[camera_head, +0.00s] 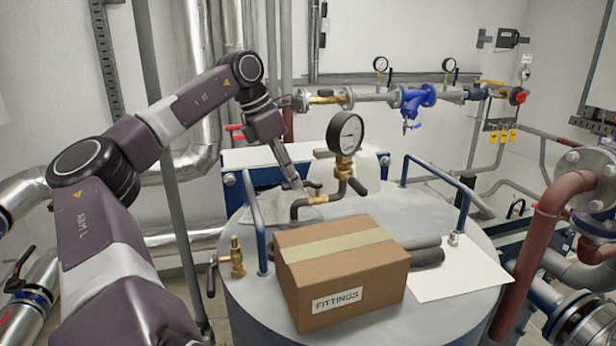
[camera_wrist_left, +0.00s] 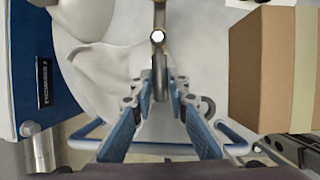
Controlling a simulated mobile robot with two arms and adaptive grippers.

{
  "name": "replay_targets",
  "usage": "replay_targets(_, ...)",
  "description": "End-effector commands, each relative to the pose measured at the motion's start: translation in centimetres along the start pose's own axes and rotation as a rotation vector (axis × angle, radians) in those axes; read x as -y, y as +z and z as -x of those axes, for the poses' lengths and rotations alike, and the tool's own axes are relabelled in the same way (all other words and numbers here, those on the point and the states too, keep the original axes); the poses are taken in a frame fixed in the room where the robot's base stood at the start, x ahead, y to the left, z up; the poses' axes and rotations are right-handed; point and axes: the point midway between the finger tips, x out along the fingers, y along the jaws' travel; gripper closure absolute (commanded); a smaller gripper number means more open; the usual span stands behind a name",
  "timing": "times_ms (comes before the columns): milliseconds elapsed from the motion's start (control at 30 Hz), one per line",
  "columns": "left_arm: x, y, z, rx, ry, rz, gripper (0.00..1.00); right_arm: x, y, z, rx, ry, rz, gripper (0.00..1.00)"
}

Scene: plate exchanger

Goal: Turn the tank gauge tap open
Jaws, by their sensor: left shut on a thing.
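The tank gauge (camera_head: 345,133) is a round white dial with a black rim, upright on a brass fitting above the tank. A bent dark pipe runs left and down from it, with a brass tap body (camera_head: 318,199) on it. My left gripper (camera_head: 297,186) reaches down from the upper left to this tap. In the left wrist view the gripper's blue-grey fingers (camera_wrist_left: 160,88) are shut on a narrow grey tap lever (camera_wrist_left: 159,68), which stands between the tips. The gripper hides most of the lever in the head view. My right gripper does not show.
A cardboard box (camera_head: 342,268) labelled FITTINGS sits on the tank top (camera_head: 255,300), close to the right of the tap. Blue rails (camera_head: 255,215) rise from the tank edge. A white sheet (camera_head: 455,272) and dark tubes (camera_head: 428,250) lie right of the box. A crumpled cloth (camera_head: 262,203) lies behind.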

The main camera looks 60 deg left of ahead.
Motion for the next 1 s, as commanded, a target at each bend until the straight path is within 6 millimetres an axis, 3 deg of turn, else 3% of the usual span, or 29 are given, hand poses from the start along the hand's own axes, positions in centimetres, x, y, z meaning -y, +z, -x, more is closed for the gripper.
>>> replay_targets(233, -1.8, -1.1, 0.7, 0.0, -0.021, -0.057, 1.0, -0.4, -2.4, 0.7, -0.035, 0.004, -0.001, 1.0)
replay_targets(767, -2.2, -1.3, 0.8, 0.002, -0.025, -0.077, 1.0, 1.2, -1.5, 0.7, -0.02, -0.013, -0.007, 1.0)
replay_targets(800, -2.2, -1.3, 0.8, 0.002, -0.025, -0.077, 0.82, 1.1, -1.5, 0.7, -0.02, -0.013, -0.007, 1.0)
replay_targets(933, -2.2, -1.3, 0.8, 0.002, -0.026, -0.076, 0.68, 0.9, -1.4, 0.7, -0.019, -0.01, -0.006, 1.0)
replay_targets(1000, -2.2, -1.4, 0.7, 0.001, -0.027, -0.076, 0.67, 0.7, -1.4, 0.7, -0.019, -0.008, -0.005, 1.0)
